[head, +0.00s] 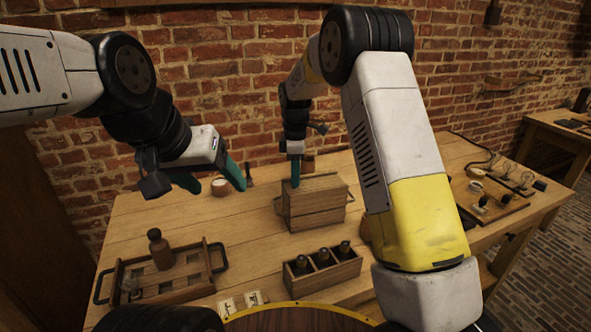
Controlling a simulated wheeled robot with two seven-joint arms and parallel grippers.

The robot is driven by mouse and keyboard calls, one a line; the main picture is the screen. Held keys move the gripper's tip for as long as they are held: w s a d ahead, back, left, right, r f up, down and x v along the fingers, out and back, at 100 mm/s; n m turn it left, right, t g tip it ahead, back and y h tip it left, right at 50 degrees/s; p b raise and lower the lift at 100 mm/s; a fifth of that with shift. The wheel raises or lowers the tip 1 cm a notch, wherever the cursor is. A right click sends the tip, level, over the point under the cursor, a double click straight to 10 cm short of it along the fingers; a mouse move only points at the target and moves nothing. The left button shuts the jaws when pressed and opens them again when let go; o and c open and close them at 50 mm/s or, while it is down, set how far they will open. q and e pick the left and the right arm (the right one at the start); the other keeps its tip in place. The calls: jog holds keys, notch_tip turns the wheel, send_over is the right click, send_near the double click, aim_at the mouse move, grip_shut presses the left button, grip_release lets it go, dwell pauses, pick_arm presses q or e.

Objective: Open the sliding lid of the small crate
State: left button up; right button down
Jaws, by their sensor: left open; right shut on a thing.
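The small crate (322,218) is a closed-sided wooden box near the middle of the table, with its flat wooden lid (322,183) on top. My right gripper (295,184) comes down from above and is shut at the left part of the lid. Its green fingers hide the exact point of contact. My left gripper (214,184) hangs open and empty over the table, to the left of the crate and apart from it. Its green fingers point down and are spread.
A wooden tray (205,291) with dark handles holds a brown jar (160,249) at the front left. A divided wooden box (340,276) with dark bottles stands in front of the crate. A white bowl (220,187) sits at the back. A board (503,207) with parts lies right.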

dwell(0.5)
jog(key=s+a, duration=0.2)
jog(key=a, duration=0.6)
jog(key=s+a, duration=0.3)
jog(key=a, duration=0.6)
jog(key=shift+s, duration=0.1)
jog(key=c, duration=1.2)
grip_release()
jog(key=shift+r, duration=0.1)
notch_tip(320, 180, up, 8)
jog(key=shift+f, duration=0.15)
